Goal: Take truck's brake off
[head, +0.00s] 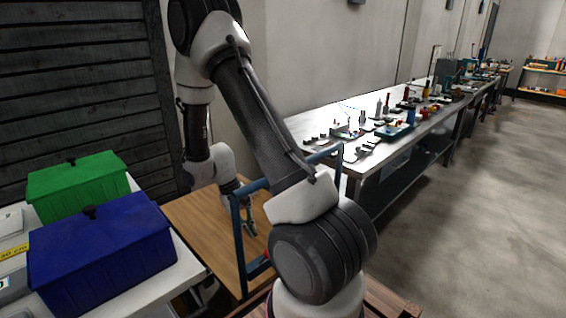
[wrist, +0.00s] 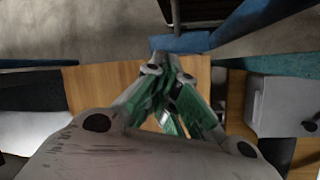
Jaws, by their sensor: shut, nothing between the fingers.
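The truck (head: 185,212) has a flat wooden deck and a blue tube handle frame (head: 240,250) at its near end. In the wrist view the wooden deck (wrist: 95,84) lies under my gripper, with a blue part of the truck (wrist: 182,42) just past the fingers. My gripper (head: 250,230) points down over the deck, close to the handle frame. In the wrist view my gripper (wrist: 172,75) has its fingers together and empty. A small red part (head: 267,254) shows low by the frame; I cannot tell whether it is the brake. My arm hides part of the frame.
A green box (head: 78,186) and a blue box (head: 100,255) stand on a white table at the left. A long metal workbench (head: 352,150) with many tools runs along the wall. The concrete floor (head: 470,230) at the right is clear.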

